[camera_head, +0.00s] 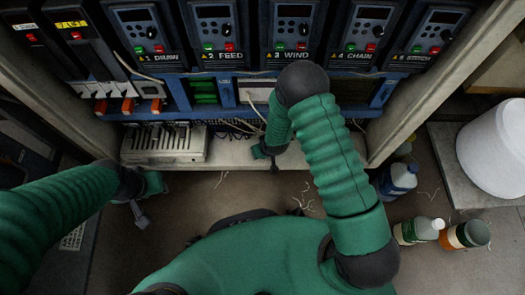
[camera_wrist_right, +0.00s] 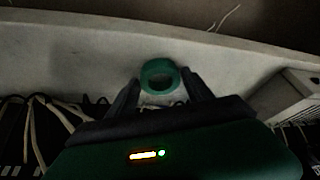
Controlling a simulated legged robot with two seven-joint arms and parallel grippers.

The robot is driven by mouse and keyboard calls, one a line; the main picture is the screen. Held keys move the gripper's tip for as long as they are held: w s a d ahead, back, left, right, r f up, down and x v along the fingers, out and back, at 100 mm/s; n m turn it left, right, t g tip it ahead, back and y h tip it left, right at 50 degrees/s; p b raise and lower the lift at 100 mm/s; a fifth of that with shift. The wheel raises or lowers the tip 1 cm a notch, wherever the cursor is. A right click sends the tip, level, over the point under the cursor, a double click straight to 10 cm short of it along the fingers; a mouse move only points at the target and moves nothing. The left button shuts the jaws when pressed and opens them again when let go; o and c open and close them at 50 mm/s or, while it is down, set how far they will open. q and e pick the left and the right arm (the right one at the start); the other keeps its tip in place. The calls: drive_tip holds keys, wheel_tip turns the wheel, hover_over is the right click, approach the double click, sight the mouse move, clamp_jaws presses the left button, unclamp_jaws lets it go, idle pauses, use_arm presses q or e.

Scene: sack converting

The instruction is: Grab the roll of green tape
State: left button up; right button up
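The roll of green tape (camera_wrist_right: 146,76) is a small green ring on the pale shelf in the right wrist view. My right gripper (camera_wrist_right: 161,77) is open, with one dark fingertip on either side of the roll. The fingertips look very close to its sides, and I cannot tell whether they touch it. In the head view my right gripper (camera_head: 266,158) is low at the shelf below the cabinet, and the roll cannot be made out there. My left gripper (camera_head: 146,198) hangs at the left, away from the roll; its finger opening is unclear.
Control modules (camera_head: 216,35) and cables sit behind the shelf (camera_head: 228,155). A grey slotted box (camera_head: 164,143) stands left of my right gripper. Bottles (camera_head: 418,230) stand on the floor at the right, near a white drum (camera_head: 495,148).

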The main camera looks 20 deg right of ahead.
drive_tip(key=c, duration=0.9)
drive_tip(key=shift+r, duration=0.15)
